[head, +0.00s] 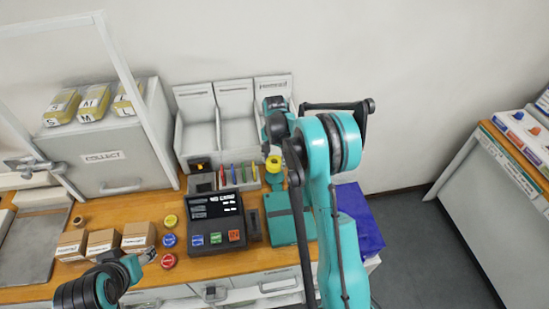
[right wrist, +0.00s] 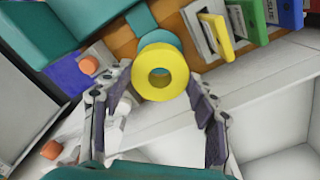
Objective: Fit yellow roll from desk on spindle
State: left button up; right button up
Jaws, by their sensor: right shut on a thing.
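The yellow roll (right wrist: 160,72) is a thick ring with a central hole, held between the fingertips of my right gripper (right wrist: 159,80) in the right wrist view. In the head view the roll (head: 273,164) shows just below my right wrist, above the back of the desk. A teal round piece (right wrist: 146,22) shows behind the roll; it may be the stand with the spindle, but the roll hides part of it. I cannot tell whether they touch. My left gripper (head: 146,257) is low at the left, near the small boxes, and its fingers are too small to read.
A black label machine (head: 214,220) stands on the wooden desk (head: 205,262) beside yellow, blue and red discs (head: 169,240). Coloured upright folders (head: 238,174) and white bins (head: 237,115) stand behind. A teal folder (head: 283,220) lies to the right.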

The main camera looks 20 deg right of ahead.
jog(key=shift+f+b, duration=0.2)
jog(key=shift+b, duration=0.25)
dwell(1.2)
jog(key=shift+f+b, duration=2.15)
jog(key=shift+f, duration=0.55)
dwell(0.6)
dwell(0.4)
jog(key=o, duration=1.2)
jog(key=shift+r, duration=0.15)
jog(key=shift+r+p, duration=2.55)
jog(key=shift+r, duration=1.85)
